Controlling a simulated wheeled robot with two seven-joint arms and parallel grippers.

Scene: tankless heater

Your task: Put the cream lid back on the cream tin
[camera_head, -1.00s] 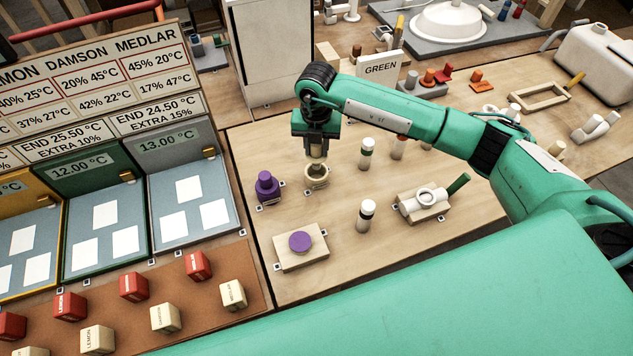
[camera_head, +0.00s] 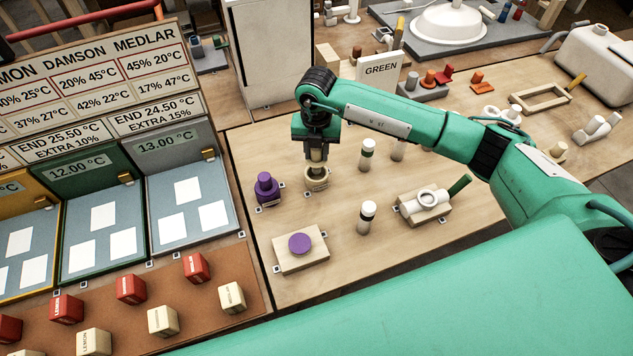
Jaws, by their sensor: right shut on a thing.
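The cream tin (camera_head: 317,184) stands on the wooden table, right of a purple tin. My right gripper (camera_head: 316,155) points straight down over it and is shut on the cream lid (camera_head: 317,168). The lid is mostly hidden by the fingers and lines up with the tin's mouth. It is at or just above the rim; I cannot tell whether it is seated. My left gripper is not in view.
The purple tin (camera_head: 266,188) is close on the left. White cylinders (camera_head: 366,216) with dark bands stand to the right. A wooden block with a purple disc (camera_head: 300,244) lies in front. A GREEN sign (camera_head: 381,70) stands behind.

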